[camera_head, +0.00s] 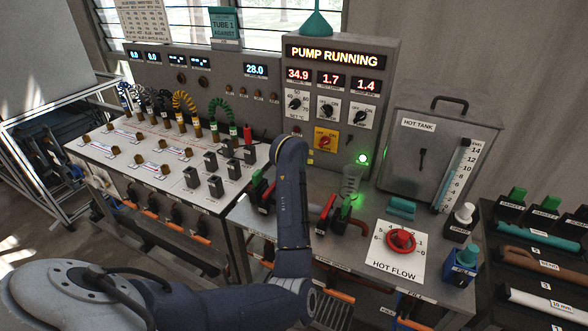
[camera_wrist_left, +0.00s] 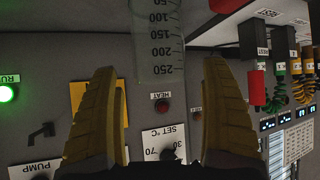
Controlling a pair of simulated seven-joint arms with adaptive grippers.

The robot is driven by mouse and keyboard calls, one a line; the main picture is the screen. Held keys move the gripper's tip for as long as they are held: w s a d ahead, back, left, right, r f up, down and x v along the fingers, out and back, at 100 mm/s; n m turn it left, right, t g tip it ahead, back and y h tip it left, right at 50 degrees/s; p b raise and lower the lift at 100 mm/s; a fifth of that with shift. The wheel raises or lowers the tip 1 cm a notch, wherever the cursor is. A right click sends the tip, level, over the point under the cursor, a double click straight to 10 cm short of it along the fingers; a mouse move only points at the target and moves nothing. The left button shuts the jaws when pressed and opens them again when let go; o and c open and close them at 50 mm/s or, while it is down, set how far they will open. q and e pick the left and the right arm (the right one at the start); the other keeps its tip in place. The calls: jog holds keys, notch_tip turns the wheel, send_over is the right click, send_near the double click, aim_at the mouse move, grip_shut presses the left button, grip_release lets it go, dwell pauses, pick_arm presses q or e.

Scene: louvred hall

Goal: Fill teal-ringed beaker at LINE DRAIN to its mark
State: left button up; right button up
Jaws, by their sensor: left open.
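A clear beaker-like vessel (camera_head: 352,182) stands at the back of the bench beside a lit green lamp. Its level is too small to read, and no teal ring can be made out on it. In the left wrist view a clear scale marked 50 to 250 (camera_wrist_left: 160,40) shows ahead of my left gripper (camera_wrist_left: 160,80). The two yellow fingers are apart with nothing held between them. In the head view my left arm hides most of that gripper in front of the pump panel. No LINE DRAIN label is readable. My right gripper is not in view.
The panel reads PUMP RUNNING (camera_head: 333,56). A red HOT FLOW wheel (camera_head: 400,241) and a teal block (camera_head: 402,208) are on the bench to the right. Red and green levers (camera_head: 335,212) stand near the arm. The hot tank (camera_head: 440,150) stands behind.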

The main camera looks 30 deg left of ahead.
pick_arm(q)
jog(key=shift+x, duration=1.25)
jog(key=shift+c, duration=0.2)
jog(key=c, duration=1.2)
